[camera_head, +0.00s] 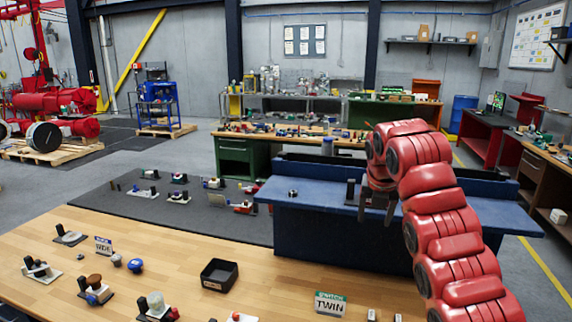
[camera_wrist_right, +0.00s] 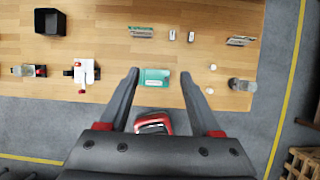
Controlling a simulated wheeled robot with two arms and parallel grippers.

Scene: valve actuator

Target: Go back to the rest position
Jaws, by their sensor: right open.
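My right arm rises from the lower right of the head view. Its right gripper (camera_head: 376,205) hangs in front of the blue bench (camera_head: 325,207), well above the wooden table (camera_head: 175,265). In the right wrist view the two dark fingers of the same gripper (camera_wrist_right: 159,76) are wide apart. No object is held between them. A green and white card (camera_wrist_right: 155,79) appears between the fingers, lying below at the table's edge. My left gripper is not in view.
A black bin (camera_head: 219,275), a TWIN sign (camera_head: 330,303), a second sign (camera_head: 103,245) and several small valve parts stand on the wooden table. A dark mat (camera_head: 140,222) with more parts lies beyond it. Open floor shows at the left.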

